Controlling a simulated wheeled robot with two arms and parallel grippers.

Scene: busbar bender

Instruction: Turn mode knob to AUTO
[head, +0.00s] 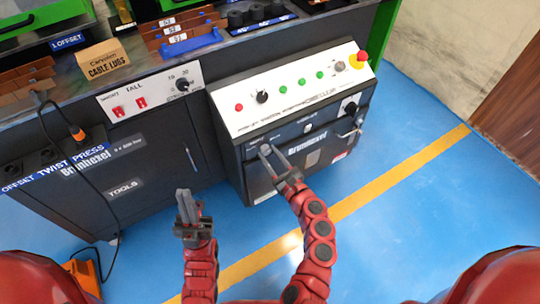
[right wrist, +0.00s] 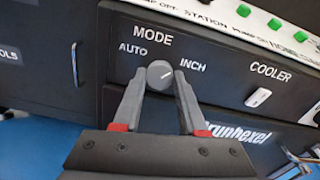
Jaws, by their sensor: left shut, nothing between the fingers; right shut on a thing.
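The mode knob (right wrist: 160,74) is a small grey round knob on a dark panel, under the word MODE, with AUTO at its left and INCH at its right. A pale mark on its face seems to slant up toward the INCH side. My right gripper (right wrist: 160,84) is shut on the knob, one finger on each side. In the head view my right gripper (head: 266,150) is at the machine's dark front, and the knob is hidden there. My left gripper (head: 184,196) is shut and empty, pointing up in front of the left cabinet, apart from the machine.
A cooler switch (right wrist: 258,97) sits right of the knob. The sloped white panel (head: 260,117) above carries green buttons and a red emergency stop (head: 362,56). A cable (head: 77,133) hangs at the left. The blue floor (head: 400,185) at the right is clear.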

